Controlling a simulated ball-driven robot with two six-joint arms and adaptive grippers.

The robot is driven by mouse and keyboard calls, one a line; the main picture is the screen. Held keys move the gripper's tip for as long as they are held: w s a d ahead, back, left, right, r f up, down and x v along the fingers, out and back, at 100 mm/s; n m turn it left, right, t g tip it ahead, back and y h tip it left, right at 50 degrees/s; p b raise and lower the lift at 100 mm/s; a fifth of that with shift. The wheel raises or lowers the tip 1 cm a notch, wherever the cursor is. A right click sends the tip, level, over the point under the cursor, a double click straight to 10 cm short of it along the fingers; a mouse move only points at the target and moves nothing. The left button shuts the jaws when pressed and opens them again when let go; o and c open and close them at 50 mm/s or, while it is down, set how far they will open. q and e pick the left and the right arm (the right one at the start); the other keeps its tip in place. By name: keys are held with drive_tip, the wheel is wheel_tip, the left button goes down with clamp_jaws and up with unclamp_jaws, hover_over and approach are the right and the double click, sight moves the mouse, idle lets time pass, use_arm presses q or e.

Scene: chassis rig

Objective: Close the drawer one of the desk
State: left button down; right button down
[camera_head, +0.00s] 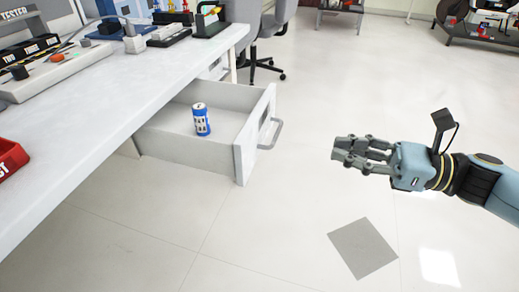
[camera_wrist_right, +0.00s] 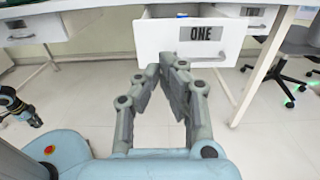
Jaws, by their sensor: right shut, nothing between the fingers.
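The drawer (camera_head: 195,150) of the white desk (camera_head: 110,105) is pulled out, and a blue and white can (camera_head: 201,119) stands upright in it. Its front has a handle (camera_head: 271,134) on the outside. In the right wrist view the drawer front (camera_wrist_right: 160,37) carries a grey label reading ONE (camera_wrist_right: 201,33). My right gripper (camera_head: 337,151) is shut and empty. It is in the air to the right of the drawer front, apart from the handle, with its fingers pointing toward it. My left gripper is not in the head view.
Testers (camera_head: 55,65), a red box (camera_head: 8,158) and other equipment lie on the desk. An office chair (camera_head: 258,45) stands behind the drawer. The floor to the right is open, with a grey square (camera_head: 362,248) on it.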

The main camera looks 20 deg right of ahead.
sight(253, 135)
drive_tip(key=x, duration=1.4)
drive_tip(key=shift+w+d+f+b, duration=0.1)
drive_tip(key=shift+b, duration=0.25)
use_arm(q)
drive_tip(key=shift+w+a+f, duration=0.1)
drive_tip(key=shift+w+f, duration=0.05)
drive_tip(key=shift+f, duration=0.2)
